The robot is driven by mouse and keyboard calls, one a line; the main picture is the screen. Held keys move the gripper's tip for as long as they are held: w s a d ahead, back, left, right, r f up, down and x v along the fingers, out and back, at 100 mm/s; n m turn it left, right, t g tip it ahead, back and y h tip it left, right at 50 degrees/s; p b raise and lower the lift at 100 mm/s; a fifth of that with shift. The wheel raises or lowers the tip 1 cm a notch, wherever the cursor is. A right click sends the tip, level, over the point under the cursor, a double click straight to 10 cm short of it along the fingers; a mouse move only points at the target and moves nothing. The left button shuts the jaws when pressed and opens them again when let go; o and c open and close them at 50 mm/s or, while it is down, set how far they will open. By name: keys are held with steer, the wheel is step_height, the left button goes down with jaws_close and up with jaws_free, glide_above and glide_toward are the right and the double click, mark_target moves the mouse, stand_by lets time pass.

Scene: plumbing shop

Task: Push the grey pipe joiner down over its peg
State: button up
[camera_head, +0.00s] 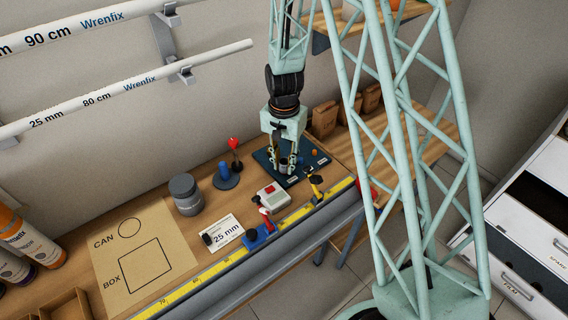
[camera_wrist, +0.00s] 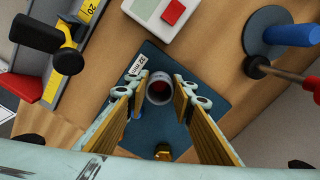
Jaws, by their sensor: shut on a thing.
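The grey pipe joiner (camera_wrist: 159,92) is a short open ring with a reddish inside, seen from above in the wrist view. It sits upright between the two fingertips of my gripper (camera_wrist: 162,90), which is shut on it. In the head view my gripper (camera_head: 285,164) points down over the dark blue board (camera_head: 308,170); this board also shows in the wrist view (camera_wrist: 208,122). The joiner is dark and small in the head view, partly behind the fingers. I cannot tell how far the joiner is over its peg; the peg is not clearly visible.
A white box with a red button (camera_head: 271,195) lies in front of the board. A blue cylinder on a round dark base (camera_head: 226,178) and a grey can (camera_head: 185,194) stand to the left. A yellow ruler rail (camera_head: 295,214) with clamps runs along the bench front.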

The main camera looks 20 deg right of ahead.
steer(key=shift+f, duration=0.25)
stand_by(0.3)
steer(key=o, duration=0.8)
steer(key=shift+r, duration=0.1)
steer(key=shift+r, duration=5.9)
